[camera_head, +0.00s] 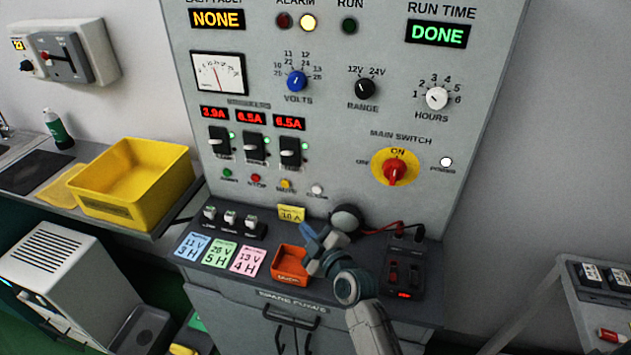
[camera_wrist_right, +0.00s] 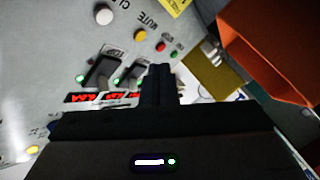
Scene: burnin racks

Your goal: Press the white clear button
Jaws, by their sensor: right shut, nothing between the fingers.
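The white clear button (camera_head: 317,190) is at the right end of the row of small buttons low on the grey panel. In the right wrist view the white button (camera_wrist_right: 104,14) is at the upper left, with part of its "CL" label beside it. My right gripper (camera_head: 345,217) is in front of the panel's lower part, below and right of the button and apart from it. Its dark fingers (camera_wrist_right: 160,84) are together and empty in the right wrist view; in the head view they are hard to make out. My left gripper is not in view.
Yellow mute (camera_head: 285,184), red (camera_head: 255,179) and green (camera_head: 227,174) buttons sit left of the clear button. An orange bin (camera_head: 289,266) and a yellow "10 A" tag (camera_head: 292,213) are close to my right arm. A red main switch (camera_head: 395,169) is to the right.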

